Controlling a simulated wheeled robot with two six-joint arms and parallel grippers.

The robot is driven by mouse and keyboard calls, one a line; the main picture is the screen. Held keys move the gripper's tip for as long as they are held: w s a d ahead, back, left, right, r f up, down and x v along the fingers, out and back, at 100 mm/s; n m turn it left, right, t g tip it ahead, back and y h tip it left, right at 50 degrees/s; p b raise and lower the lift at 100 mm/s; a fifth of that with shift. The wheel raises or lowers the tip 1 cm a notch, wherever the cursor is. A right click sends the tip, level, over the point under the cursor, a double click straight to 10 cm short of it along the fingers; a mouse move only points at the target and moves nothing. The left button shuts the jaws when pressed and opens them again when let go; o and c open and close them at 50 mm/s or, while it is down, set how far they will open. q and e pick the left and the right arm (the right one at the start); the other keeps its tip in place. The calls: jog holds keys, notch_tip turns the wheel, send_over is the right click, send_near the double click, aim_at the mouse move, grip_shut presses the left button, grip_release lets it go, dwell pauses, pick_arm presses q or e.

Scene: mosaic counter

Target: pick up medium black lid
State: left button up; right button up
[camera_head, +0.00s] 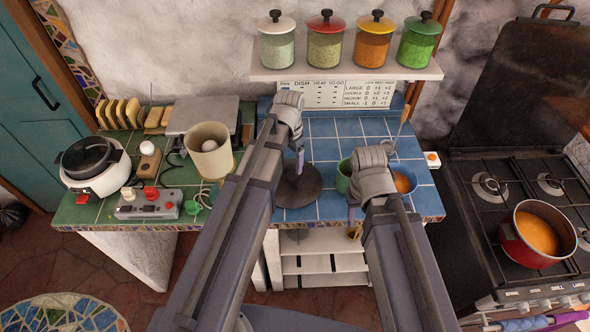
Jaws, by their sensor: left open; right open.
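A round black lid (306,190) lies on the blue-tiled part of the counter, near its front edge. My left arm crosses in front of its left side. My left gripper (299,160) points down over the far part of the lid and is open; I cannot tell whether it touches the lid. My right gripper (372,180) is open near the green and blue bowls, right of the lid, and its fingers are mostly hidden by its own wrist.
A green bowl (343,176) and a blue bowl (405,181) with orange contents flank my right wrist. A beige pot (209,150), a rice cooker (92,165) and a switch box (148,204) stand left. A red pot (538,234) is on the stove. Jars line the shelf (345,73) above.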

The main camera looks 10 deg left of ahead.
aim_at(291, 175)
pick_arm(q)
jog(key=shift+w, duration=0.3)
jog(key=shift+s, duration=0.15)
jog(key=shift+f+b, duration=0.3)
jog(key=shift+b, duration=0.1)
notch_tip(291, 175, down, 2)
jog(key=shift+f+b, duration=0.1)
jog(key=shift+b, duration=0.9)
notch_tip(291, 175, down, 5)
jog(key=b, duration=0.5)
jog(key=shift+d, duration=0.15)
jog(key=shift+s, duration=0.1)
jog(key=shift+c, duration=0.2)
